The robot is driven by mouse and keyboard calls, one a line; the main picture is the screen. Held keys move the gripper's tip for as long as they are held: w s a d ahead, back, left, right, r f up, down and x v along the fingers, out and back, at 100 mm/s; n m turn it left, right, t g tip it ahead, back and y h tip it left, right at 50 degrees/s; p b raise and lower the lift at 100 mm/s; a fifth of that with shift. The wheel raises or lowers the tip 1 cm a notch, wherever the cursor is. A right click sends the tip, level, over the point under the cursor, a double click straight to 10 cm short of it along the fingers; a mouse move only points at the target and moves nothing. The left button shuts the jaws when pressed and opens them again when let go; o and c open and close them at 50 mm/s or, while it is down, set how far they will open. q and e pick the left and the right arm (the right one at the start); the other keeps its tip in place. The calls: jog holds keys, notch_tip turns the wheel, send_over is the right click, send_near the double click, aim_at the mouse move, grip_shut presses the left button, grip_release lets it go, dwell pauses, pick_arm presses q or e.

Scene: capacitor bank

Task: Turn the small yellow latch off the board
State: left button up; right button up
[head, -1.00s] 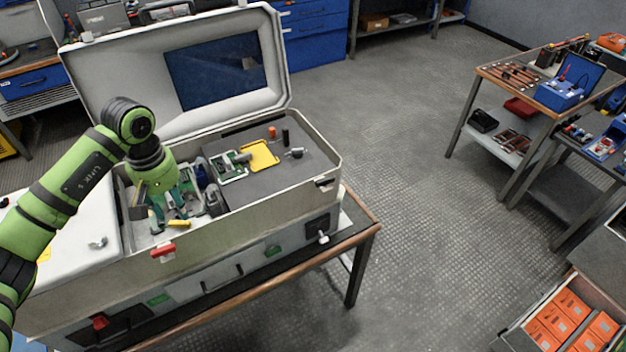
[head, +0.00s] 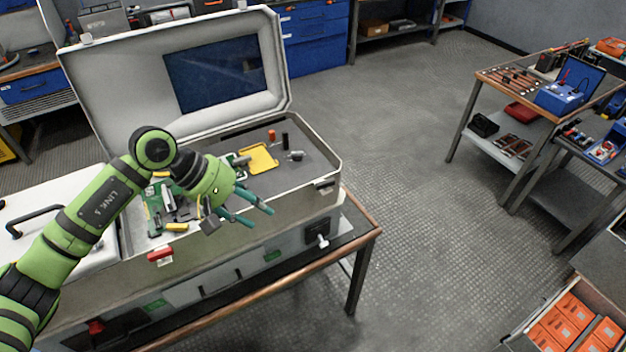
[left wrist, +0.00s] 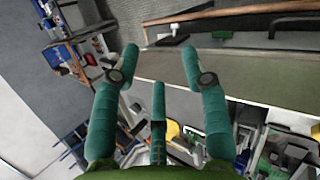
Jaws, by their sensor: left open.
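The small yellow latch (head: 177,227) lies at the front edge of the green board (head: 154,212), in the left part of the open case. My left gripper (head: 258,216) is open and empty, to the right of the latch and apart from it, over the case's front wall. Its fingers point right and slightly down. In the left wrist view the spread fingers (left wrist: 160,52) show nothing between their tips. My gripper and wrist cover part of the case's middle. My right gripper is not in view.
The case (head: 325,172) stands on a table (head: 368,232) with its lid (head: 140,97) raised behind. A yellow plate (head: 262,157) and small parts lie on its grey panel. A red catch (head: 160,255) sits on its front.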

pick_arm(q)
jog(key=s+d+r+n+t+h, duration=0.1)
jog(key=d+r+n+t+h, duration=0.2)
jog(key=d+r+n+h, duration=0.5)
jog(key=shift+s+d+r+h, duration=0.4)
jog(key=shift+d+r, duration=0.3)
jog(key=shift+d, duration=1.2)
